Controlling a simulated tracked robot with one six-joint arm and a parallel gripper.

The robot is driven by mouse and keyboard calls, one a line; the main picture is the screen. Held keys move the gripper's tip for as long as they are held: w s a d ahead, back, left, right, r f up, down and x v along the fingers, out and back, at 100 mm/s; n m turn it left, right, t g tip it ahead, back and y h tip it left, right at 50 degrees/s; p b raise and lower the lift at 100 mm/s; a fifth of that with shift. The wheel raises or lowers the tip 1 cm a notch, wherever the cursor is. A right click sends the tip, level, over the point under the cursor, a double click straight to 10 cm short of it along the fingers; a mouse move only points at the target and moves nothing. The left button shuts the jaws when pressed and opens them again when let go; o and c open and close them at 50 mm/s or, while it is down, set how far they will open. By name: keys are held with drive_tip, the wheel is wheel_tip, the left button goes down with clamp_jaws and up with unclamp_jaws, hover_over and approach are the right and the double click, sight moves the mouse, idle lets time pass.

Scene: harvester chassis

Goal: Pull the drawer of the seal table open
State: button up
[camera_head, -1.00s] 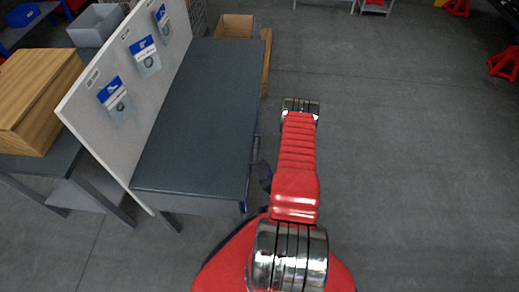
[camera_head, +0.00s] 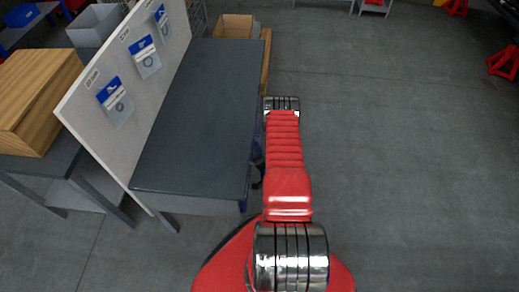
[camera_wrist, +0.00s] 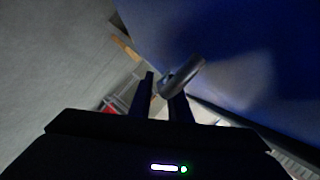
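The seal table (camera_head: 205,110) has a dark grey top and stands left of my arm in the head view. Its drawer is mostly hidden under the top there. In the wrist view a blue drawer front (camera_wrist: 255,85) fills the upper right. A metal handle (camera_wrist: 186,73) sticks out from it at the fingertips. My gripper (camera_wrist: 160,92) has its two dark fingers apart, with a gap between them. The handle's end lies at the gap and overlaps the right finger's tip; I cannot tell whether they touch. In the head view my gripper is hidden.
A white board (camera_head: 125,85) with hanging seal packets stands along the table's left side. A cardboard box (camera_head: 235,27) is beyond the table's far end. A wooden box (camera_head: 35,95) sits on a bench at left. The floor (camera_head: 410,170) right of my arm is clear.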

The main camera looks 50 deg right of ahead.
drive_tip(key=shift+c, duration=0.4)
clamp_jaws()
drive_tip(key=shift+s+f, duration=0.1)
drive_tip(key=shift+s, duration=0.05)
